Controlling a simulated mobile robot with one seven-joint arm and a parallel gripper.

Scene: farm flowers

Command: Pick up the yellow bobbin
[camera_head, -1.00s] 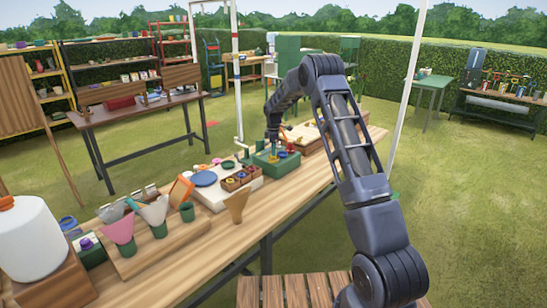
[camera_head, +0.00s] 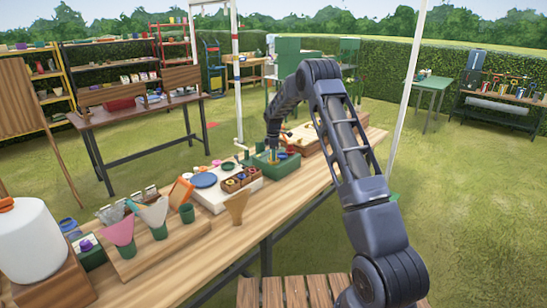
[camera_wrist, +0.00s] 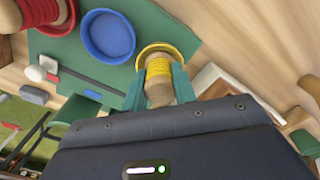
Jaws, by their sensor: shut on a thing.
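The yellow bobbin (camera_wrist: 160,62) shows in the wrist view, with yellow winding, a yellow flange and a pale wooden end. My gripper (camera_wrist: 158,84) has its two teal fingers on either side of the wooden end and is shut on it. In the head view my gripper (camera_head: 272,150) is small and points down at the green tray (camera_head: 262,163) on the long bench. The bobbin cannot be made out clearly there. Whether it touches the surface below is hard to tell.
The wooden bench (camera_head: 215,245) also holds a small wooden box (camera_head: 240,180) of spools, a blue plate (camera_head: 204,181) and cones in a rack.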

